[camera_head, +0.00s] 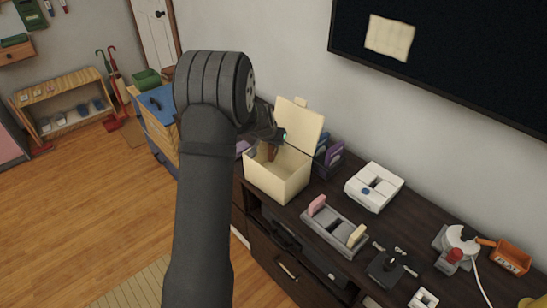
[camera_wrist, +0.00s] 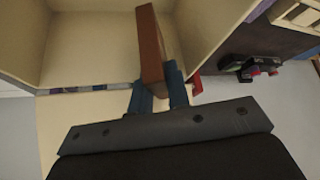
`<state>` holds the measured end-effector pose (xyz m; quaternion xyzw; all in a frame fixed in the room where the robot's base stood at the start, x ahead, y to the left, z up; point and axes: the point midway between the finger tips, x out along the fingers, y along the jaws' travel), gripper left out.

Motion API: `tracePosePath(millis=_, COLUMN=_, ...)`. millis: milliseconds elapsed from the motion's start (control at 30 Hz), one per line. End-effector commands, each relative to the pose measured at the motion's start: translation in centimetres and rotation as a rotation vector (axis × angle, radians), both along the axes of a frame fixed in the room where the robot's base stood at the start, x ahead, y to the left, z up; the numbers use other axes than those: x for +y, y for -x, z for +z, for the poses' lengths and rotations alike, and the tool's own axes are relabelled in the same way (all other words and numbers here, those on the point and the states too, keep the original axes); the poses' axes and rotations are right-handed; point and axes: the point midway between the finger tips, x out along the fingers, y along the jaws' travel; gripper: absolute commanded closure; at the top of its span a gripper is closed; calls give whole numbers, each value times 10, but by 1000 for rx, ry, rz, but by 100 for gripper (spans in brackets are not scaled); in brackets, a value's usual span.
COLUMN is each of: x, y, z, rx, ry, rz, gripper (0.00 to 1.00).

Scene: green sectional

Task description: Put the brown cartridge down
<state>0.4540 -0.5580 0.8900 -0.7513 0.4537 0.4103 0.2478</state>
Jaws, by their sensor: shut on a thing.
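The brown cartridge (camera_head: 272,152) is in my gripper (camera_head: 277,138), at the mouth of an open cream box (camera_head: 277,183). In the wrist view the cartridge (camera_wrist: 151,45) stands on edge between the two blue fingers of my gripper (camera_wrist: 160,82), which are shut on its near end. Cream walls of the box (camera_wrist: 85,45) lie around and behind it. I cannot tell how deep the cartridge is in the box or whether it touches the bottom.
The box's raised lid (camera_head: 300,122) stands at its back. Purple and blue cartridges (camera_head: 331,155) stand close to its right. A grey holder (camera_head: 333,229) with pink and yellow cartridges is in front, and a white console (camera_head: 374,187) lies farther right on the dark cabinet.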

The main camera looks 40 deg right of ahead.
Motion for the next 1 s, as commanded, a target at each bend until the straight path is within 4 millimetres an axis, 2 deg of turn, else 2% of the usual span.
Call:
tracePosePath(millis=33, x=1, y=0, z=-10, rx=2, ry=-2, rz=1, gripper=100)
tracePosePath(millis=100, x=0, y=0, z=-17, rx=1, ry=-1, rz=1, gripper=100)
tracePosePath(millis=333, x=0, y=0, z=-34, rx=1, ry=0, rz=2, gripper=100)
tracePosePath(millis=533, x=0, y=1, z=-65, rx=3, ry=-2, rz=0, gripper=100)
tracePosePath(millis=933, x=0, y=0, z=-71, rx=0, ry=0, rz=1, gripper=100)
tracePosePath(millis=967, x=0, y=0, z=-71, rx=0, ry=0, rz=1, gripper=82)
tracePosePath(millis=1000, x=0, y=0, z=-71, rx=0, ry=1, rz=0, gripper=74)
